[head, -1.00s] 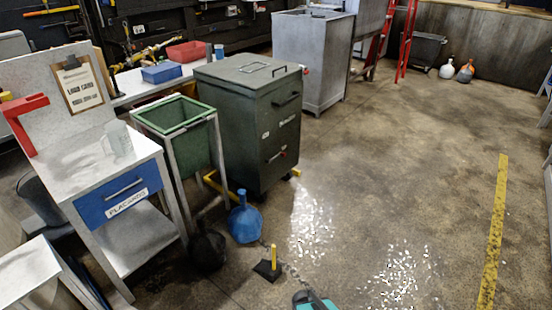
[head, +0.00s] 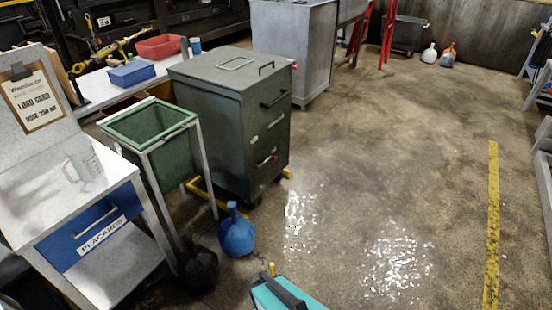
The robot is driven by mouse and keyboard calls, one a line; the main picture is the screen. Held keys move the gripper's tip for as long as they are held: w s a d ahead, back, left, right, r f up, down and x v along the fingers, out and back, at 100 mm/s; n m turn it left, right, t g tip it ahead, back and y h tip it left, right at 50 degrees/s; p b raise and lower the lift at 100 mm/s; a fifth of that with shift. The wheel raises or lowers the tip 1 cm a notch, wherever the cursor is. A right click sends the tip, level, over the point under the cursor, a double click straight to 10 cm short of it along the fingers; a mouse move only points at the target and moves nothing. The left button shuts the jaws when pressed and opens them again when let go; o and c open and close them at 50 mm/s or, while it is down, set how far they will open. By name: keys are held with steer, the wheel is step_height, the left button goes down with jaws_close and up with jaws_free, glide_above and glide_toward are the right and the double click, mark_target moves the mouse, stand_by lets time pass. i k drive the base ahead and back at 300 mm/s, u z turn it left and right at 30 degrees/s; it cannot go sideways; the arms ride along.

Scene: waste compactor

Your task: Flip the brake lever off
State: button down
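No part is clearly readable as the brake lever. A teal and black part (head: 285,293) at the bottom edge, perhaps of my arm, covers the rest. My gripper's fingers are not visible.
A blue flask (head: 237,234) and a black bag-like object (head: 199,268) sit on the floor before the green open bin (head: 155,150). A placard table (head: 95,225) stands left. The floor right of the cabinet is open, with glittering patches and a yellow line (head: 492,220).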

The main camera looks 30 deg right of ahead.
mark_target(256, 167)
steer(key=z, duration=0.35)
steer(key=i, duration=0.85)
steer(key=z, duration=0.45)
